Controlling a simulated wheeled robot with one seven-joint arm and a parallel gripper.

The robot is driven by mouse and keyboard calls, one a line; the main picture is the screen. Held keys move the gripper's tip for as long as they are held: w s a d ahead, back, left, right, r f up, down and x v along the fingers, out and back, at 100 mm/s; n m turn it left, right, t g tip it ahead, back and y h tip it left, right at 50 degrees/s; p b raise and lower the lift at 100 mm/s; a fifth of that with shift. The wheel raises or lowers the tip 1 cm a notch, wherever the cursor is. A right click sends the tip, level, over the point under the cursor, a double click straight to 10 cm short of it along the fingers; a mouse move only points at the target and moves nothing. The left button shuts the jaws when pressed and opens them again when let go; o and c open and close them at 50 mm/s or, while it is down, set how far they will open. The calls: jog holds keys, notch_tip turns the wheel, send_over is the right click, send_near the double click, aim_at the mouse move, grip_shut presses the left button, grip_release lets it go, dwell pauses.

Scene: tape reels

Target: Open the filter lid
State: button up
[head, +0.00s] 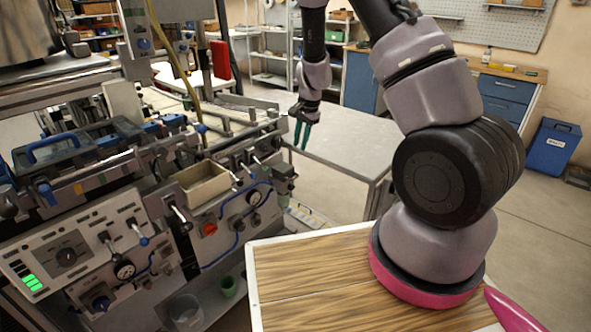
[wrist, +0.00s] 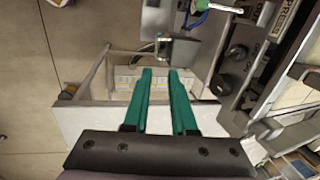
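A dark, see-through lid with a blue handle (head: 70,150) lies on the machine at the left in the head view. It looks closed, and it is the likeliest filter lid, though no label on it can be read. My gripper (head: 303,136) hangs to the right of the machine, over the edge of a grey metal table, well apart from the lid, fingers pointing down. In the wrist view my gripper (wrist: 160,72) shows two green fingers with a gap between them and nothing held. The lid cannot be made out in the wrist view.
The grey metal table (head: 345,145) stands behind my gripper. The machine front (head: 130,245) has levers, knobs and an open beige tray (head: 203,183). A wooden-topped surface (head: 320,275) lies below my arm. Open floor (head: 545,235) is at the right.

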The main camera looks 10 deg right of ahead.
aim_at(297, 177)
jog(key=f, duration=0.4)
jog(key=w+f, duration=0.1)
jog(key=f, duration=0.4)
jog(key=w+f, duration=0.1)
jog(key=f, duration=0.3)
jog(key=shift+a+f, duration=0.15)
jog(key=shift+a, duration=0.25)
jog(key=shift+c, duration=0.3)
grip_shut()
dwell(0.5)
